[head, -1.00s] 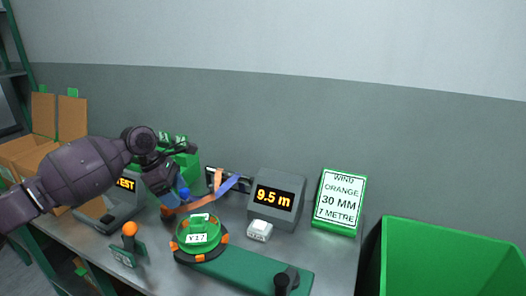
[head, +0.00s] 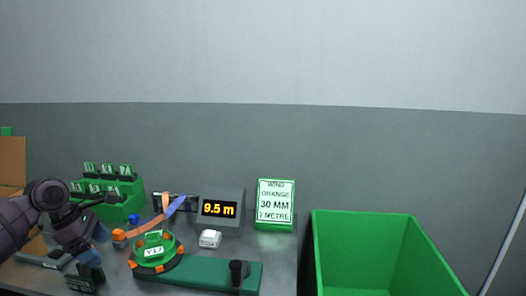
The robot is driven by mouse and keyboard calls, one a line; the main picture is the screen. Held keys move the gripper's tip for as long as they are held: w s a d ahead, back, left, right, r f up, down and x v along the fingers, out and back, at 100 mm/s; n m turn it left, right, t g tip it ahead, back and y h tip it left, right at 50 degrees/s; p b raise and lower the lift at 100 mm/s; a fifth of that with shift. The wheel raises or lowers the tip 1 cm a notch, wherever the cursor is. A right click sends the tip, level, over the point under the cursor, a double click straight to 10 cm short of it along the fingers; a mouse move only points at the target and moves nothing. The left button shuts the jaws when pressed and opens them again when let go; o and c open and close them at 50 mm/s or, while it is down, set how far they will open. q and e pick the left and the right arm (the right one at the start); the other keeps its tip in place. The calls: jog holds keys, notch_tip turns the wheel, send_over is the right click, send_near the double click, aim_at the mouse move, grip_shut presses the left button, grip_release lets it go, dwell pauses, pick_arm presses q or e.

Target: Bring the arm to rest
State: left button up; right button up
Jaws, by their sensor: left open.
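My left arm comes in at the lower left of the head view, and its gripper (head: 91,257) hangs at the left part of the bench. The gripper is open, with nothing seen between its fingers. It is left of the green reel (head: 153,256) labelled V17 and apart from it. My right arm is not in view.
The winder base (head: 210,271) carries the reel and a black knob. Orange and blue webbing (head: 173,206) lies behind it, near a 9.5 m display (head: 219,208), a white button box (head: 210,239) and an order sign (head: 275,202). A green bin (head: 380,255) stands right; numbered green blocks (head: 107,195) stand left.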

pick_arm(q)
jog(key=w+d+r+m+t+y, duration=0.1)
jog(key=w+r+m+t, duration=0.1)
jog(key=w+m+t, duration=0.75)
jog(key=s+d+f+m, duration=0.5)
jog(key=d+f+m, duration=0.25)
jog(key=m, duration=0.65)
jog(key=s+d+f+y, duration=0.1)
jog(key=s+d+f, duration=0.1)
jog(key=s+f, duration=0.5)
jog(key=s+d+f+y, duration=0.1)
jog(key=s+f, duration=0.6)
jog(key=s, duration=0.7)
jog(key=s+d+f+y, duration=0.1)
jog(key=s+d+f, duration=0.2)
jog(key=s+f, duration=0.4)
jog(key=s, duration=0.3)
jog(key=shift+s+f, duration=0.25)
jog(key=shift+s, duration=0.15)
